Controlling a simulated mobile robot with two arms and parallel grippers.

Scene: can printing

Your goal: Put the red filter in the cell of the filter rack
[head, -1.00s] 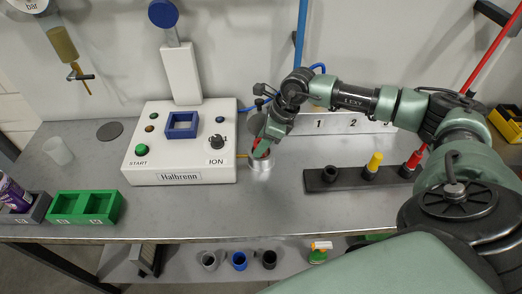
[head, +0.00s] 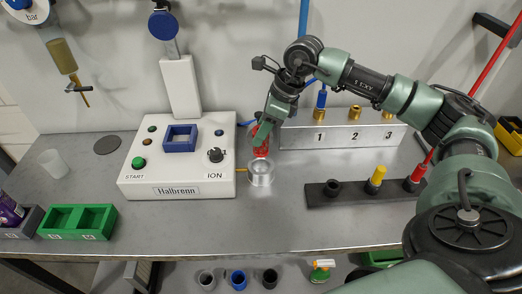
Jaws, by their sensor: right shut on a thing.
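My right gripper (head: 260,143) is shut on a red filter (head: 261,152), a red piece with a speckled surface. It holds the piece just above a clear round cup (head: 261,176) beside the white Halbrenn machine. The fingers hide part of the piece. I cannot tell for sure which thing is the filter rack. A green holder (head: 112,222) with two open cells, which look empty, stands at the left. A grey holder (head: 24,232) beside it has a purple can (head: 10,210) in it. My left gripper is not in view.
The white Halbrenn machine (head: 207,188) stands left of the cup. A black strip (head: 350,192) at the right holds a yellow plug (head: 377,174) and a red plug (head: 418,172). A numbered grey block (head: 337,138) stands behind. The table front is clear.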

